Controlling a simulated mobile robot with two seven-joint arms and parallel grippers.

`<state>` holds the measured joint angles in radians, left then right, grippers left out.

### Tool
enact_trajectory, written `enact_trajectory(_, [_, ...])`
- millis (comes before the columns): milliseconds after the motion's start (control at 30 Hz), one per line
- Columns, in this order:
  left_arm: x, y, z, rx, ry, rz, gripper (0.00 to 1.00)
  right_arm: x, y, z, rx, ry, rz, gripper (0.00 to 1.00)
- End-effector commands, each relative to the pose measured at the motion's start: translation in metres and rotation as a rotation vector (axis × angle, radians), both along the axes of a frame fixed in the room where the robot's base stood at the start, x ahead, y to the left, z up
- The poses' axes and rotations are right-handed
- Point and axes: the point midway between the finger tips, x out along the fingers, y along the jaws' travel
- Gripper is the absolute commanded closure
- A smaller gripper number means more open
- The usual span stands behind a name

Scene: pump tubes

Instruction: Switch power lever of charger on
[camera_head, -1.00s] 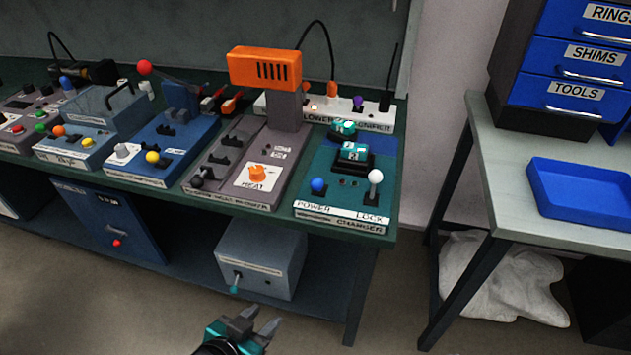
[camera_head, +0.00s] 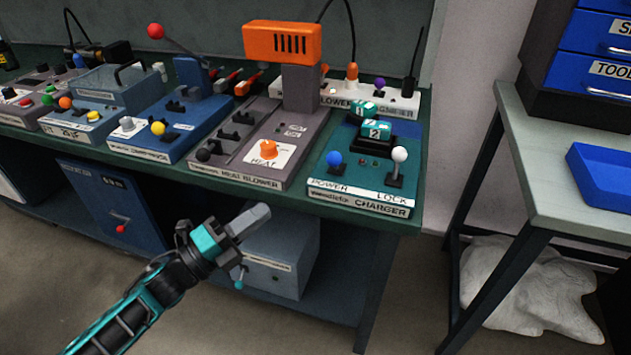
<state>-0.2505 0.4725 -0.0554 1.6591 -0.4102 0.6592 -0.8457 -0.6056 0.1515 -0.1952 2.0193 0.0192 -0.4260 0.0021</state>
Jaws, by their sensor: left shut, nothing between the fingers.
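The charger (camera_head: 357,202) is a teal box at the right end of the green workbench. Its power lever has a blue ball (camera_head: 334,159) and stands at the left above the "POWER" label. The lock lever with a white ball (camera_head: 399,155) stands to its right. Two teal blocks marked 1 (camera_head: 362,110) and 2 (camera_head: 376,130) sit toward the back of the charger. My left gripper (camera_head: 258,219) is shut and empty, in front of the bench and below and left of the charger, apart from it. My right gripper is not in view.
The heat blower (camera_head: 230,172) with its orange head (camera_head: 283,56) stands left of the charger. A grey box (camera_head: 277,262) sits on the lower shelf behind my left gripper. A side table (camera_head: 560,160) with a blue tray (camera_head: 603,178) is at the right.

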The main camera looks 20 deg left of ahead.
Motion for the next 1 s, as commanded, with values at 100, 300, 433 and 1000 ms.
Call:
enact_trajectory(100, [0.0,0.0,0.001,0.017,-0.019,-0.006,1.0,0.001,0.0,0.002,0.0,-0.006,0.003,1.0])
enact_trajectory(300, [0.0,0.0,0.001,0.013,-0.016,-0.005,1.0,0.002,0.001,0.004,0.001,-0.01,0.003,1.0])
enact_trajectory(433, [0.003,-0.001,0.002,0.012,-0.015,-0.005,1.0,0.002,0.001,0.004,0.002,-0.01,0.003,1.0])
enact_trajectory(1000, [0.084,-0.057,0.028,0.011,-0.017,-0.005,1.0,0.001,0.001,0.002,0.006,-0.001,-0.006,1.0])
